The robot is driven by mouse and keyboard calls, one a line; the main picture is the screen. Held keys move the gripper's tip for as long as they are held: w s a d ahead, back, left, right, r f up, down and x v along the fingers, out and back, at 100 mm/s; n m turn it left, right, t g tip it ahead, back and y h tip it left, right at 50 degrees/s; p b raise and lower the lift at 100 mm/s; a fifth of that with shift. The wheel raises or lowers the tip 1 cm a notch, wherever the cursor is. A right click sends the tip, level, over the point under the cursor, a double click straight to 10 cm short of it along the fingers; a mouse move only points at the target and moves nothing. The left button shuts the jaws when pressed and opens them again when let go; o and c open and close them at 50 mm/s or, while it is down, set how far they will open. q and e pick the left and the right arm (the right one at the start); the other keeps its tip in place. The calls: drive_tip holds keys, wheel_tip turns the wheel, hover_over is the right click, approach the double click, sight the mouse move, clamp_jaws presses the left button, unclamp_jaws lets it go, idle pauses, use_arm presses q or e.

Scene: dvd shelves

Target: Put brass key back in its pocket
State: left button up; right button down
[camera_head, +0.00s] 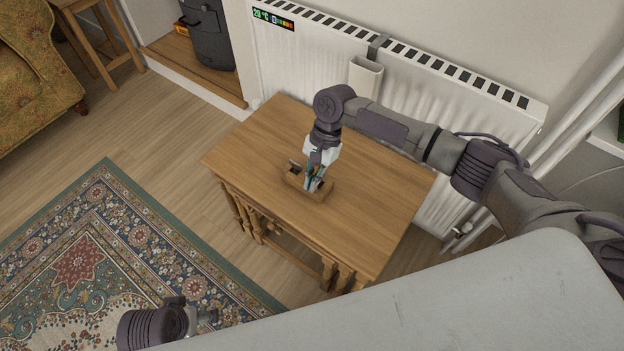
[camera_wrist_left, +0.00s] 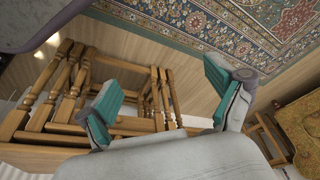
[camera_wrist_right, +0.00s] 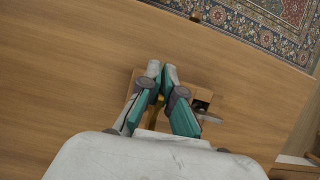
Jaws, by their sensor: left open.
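A small wooden holder (camera_head: 322,193) sits on the wooden table, and it also shows in the right wrist view (camera_wrist_right: 207,94). It has a dark open pocket on its right side in that view. My right gripper (camera_head: 312,185) points down at the holder. In the right wrist view its fingertips (camera_wrist_right: 162,70) are almost together, with a thin brass-coloured piece, the brass key (camera_wrist_right: 157,112), showing between the fingers. The fingers hide most of it, and I cannot tell whether it is in a pocket. My left gripper (camera_wrist_left: 165,95) is open and empty, away from the table.
The table (camera_head: 370,205) is mostly bare around the holder. A white radiator (camera_head: 440,105) stands behind it. A grey metal piece (camera_wrist_right: 211,117) shows at the holder's right. A patterned rug (camera_head: 100,250) lies on the floor at left, with an armchair (camera_head: 35,70) beyond.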

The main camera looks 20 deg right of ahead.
use_arm(q)
drive_tip(key=shift+s+f, duration=0.1)
idle(0.3)
use_arm(e)
drive_tip(key=shift+p, duration=0.4)
use_arm(q)
drive_tip(key=shift+f+p, duration=0.3)
drive_tip(key=shift+f, duration=1.95)
drive_tip(key=shift+s+f, duration=0.1)
drive_tip(key=shift+s+f+p, duration=0.2)
drive_tip(key=shift+f+p, duration=0.1)
drive_tip(key=shift+f, duration=0.6)
